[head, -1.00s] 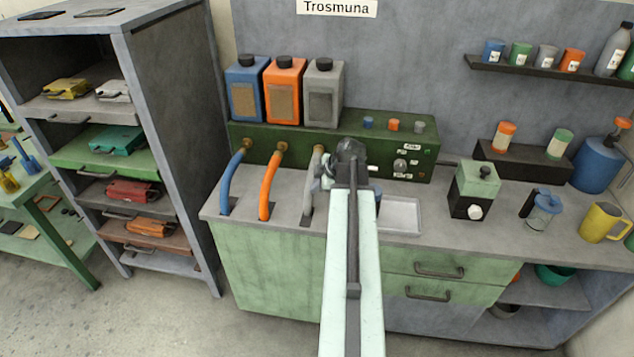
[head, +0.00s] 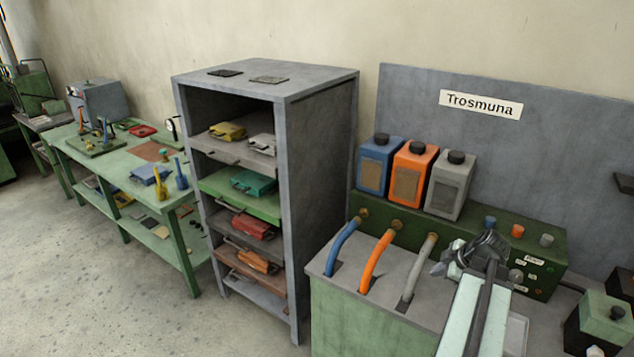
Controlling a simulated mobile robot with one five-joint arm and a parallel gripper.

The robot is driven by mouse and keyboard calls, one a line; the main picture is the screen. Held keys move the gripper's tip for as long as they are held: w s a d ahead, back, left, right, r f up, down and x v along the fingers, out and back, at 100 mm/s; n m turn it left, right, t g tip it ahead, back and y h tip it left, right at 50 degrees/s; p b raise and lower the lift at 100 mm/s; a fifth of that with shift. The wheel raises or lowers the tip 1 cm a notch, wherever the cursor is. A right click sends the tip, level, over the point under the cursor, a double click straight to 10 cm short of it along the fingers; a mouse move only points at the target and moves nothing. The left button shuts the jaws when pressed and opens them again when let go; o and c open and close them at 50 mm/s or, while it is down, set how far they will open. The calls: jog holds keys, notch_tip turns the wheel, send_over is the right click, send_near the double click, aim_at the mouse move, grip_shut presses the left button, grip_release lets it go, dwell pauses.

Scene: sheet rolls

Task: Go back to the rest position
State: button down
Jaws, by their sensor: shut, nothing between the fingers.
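My gripper (head: 455,260) shows at the end of my pale arm, at the lower right of the head view. It is shut and empty, above the grey counter top and in front of the dark green box (head: 548,242). The fingers are small and partly hidden by the dark wrist. The grey hose (head: 420,265) is just left of it.
Blue (head: 376,165), orange (head: 410,175) and grey (head: 447,187) canisters stand on the green box. A grey rack (head: 325,180) with several coloured trays stands left of the counter. A green table (head: 120,180) is farther left. Open floor (head: 100,300) lies in front.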

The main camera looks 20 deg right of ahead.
jog(key=w+a+f+n+g+y, duration=0.15)
jog(key=w+a, duration=0.35)
jog(key=a, duration=0.5)
jog(key=w+a+n, duration=0.2)
jog(key=w+a, duration=0.4)
jog(key=a, duration=0.5)
jog(key=w+a+f+n+y, duration=0.15)
jog(key=w+a, duration=0.35)
jog(key=a, duration=0.5)
jog(key=s+a+f+m+g+h+b, duration=0.1)
jog(key=s+a+m+g, duration=0.15)
jog(key=a, duration=1.35)
jog(key=s+m, duration=0.1)
jog(key=m, duration=0.3)
jog(key=s+m+g+h, duration=0.1)
jog(key=s+m, duration=0.1)
jog(key=m, duration=0.1)
jog(key=s+f+m+g+h, duration=0.1)
jog(key=m, duration=0.3)
jog(key=shift+s+d+m, duration=0.15)
jog(key=shift+d+m, duration=0.1)
jog(key=shift+m, duration=0.1)
